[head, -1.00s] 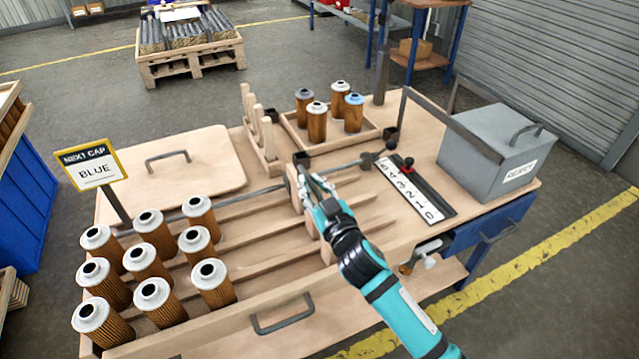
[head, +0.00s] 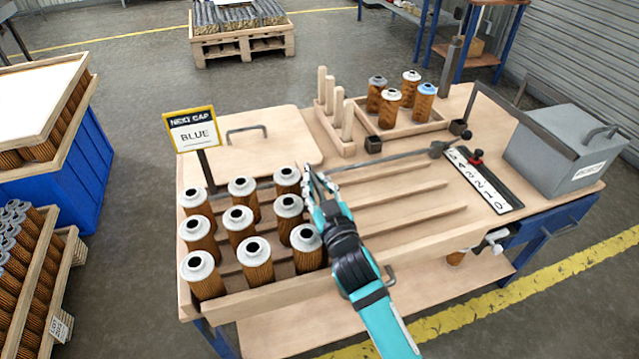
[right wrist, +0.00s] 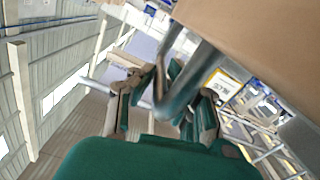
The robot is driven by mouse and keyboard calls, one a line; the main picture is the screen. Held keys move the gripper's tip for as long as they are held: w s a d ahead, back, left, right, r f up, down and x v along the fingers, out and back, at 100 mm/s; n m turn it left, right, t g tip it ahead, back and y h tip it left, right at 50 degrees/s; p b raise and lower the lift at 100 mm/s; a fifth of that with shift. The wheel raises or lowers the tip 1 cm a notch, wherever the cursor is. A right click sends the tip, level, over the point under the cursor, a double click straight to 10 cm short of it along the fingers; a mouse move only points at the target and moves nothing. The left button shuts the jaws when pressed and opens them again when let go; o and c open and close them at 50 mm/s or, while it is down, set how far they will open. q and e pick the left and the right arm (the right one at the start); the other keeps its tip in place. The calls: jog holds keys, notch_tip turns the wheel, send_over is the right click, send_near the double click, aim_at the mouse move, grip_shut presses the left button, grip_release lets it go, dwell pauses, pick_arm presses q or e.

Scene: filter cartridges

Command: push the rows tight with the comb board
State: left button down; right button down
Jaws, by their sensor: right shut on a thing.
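Several pleated orange-brown filter cartridges with pale caps (head: 240,219) stand upright in rows of three at the left of the slotted wooden rack (head: 400,205). My right gripper (head: 311,180) is just right of the rightmost cartridges. In the right wrist view my right gripper (right wrist: 160,100) is shut on a grey bent handle (right wrist: 188,80). A plain wooden board (right wrist: 255,35), seemingly the comb board, fills the top right there. In the head view the hand and arm hide most of the board, so I cannot tell whether it touches the cartridges. My left gripper is out of view.
A "NEXT CAP BLUE" sign (head: 192,130) stands at back left. Behind are a wooden lid (head: 235,150), a peg stand (head: 340,145) and a tray (head: 440,127) with several cartridges. A number scale (head: 483,180) and grey reject box (head: 565,150) are right. The rack's right slots are empty.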

jog(key=shift+r, duration=0.1)
jog(key=c, duration=1.3)
grip_release()
jog(key=shift+c, duration=0.2)
jog(key=shift+s+d+f, duration=0.15)
jog(key=shift+s+f, duration=0.25)
jog(key=shift+s, duration=0.05)
jog(key=v, duration=1.1)
jog(key=shift+r, duration=0.4)
